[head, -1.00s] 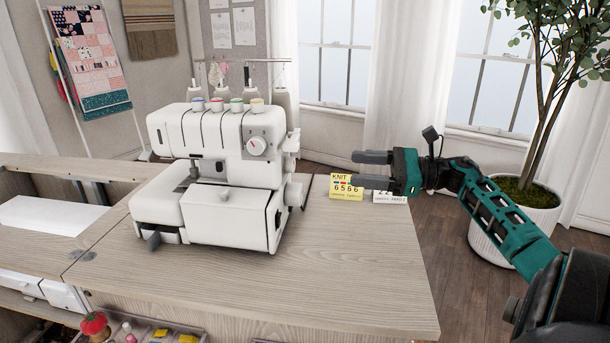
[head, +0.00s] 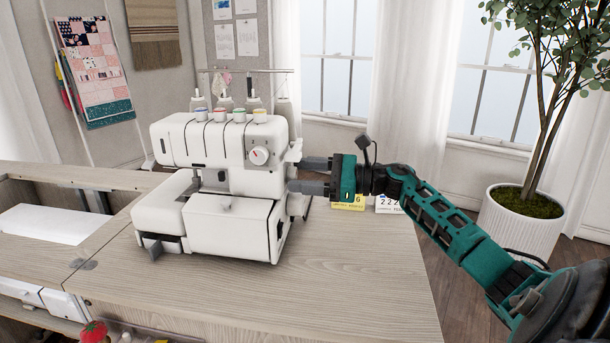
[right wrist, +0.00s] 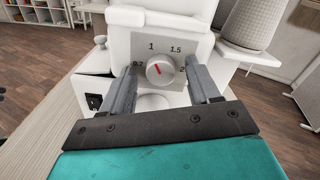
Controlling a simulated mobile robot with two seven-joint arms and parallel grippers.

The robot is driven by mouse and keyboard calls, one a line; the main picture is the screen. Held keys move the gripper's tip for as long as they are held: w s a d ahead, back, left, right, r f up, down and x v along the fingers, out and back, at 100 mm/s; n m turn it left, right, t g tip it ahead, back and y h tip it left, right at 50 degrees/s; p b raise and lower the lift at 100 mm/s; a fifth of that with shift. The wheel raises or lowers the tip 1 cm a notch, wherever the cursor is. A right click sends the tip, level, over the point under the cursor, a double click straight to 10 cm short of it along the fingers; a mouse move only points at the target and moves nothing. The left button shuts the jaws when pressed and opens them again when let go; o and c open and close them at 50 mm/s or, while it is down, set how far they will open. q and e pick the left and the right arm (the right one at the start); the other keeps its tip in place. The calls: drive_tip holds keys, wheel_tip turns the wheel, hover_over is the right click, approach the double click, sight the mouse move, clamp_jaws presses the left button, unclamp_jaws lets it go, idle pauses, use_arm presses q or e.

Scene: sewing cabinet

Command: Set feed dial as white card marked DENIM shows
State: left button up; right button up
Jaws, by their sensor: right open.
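The feed dial (right wrist: 161,73) is a round grey knob with a red pointer on the machine's right side. Its scale reads 0.7, 1, 1.5 and 2, and the pointer tilts up-left, roughly between 0.7 and 1. My right gripper (head: 297,174) is open at that side of the white sewing machine (head: 228,229). In the right wrist view its fingers (right wrist: 163,73) stand left and right of the dial, with visible room around it; contact cannot be told. The white card (head: 389,205) shows part of a row of 2s; its heading is hidden behind my arm. My left gripper is out of view.
A yellow card (head: 348,203) stands beside the white one, mostly covered by my gripper. Another dial (head: 259,155) sits on the machine's front. The table top (head: 340,270) is clear in front. A potted plant (head: 522,215) stands at the right.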

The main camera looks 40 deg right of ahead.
drive_tip(key=shift+c, duration=0.2)
drive_tip(key=shift+c, duration=0.7)
drive_tip(key=c, duration=0.9)
drive_tip(key=shift+o, duration=0.2)
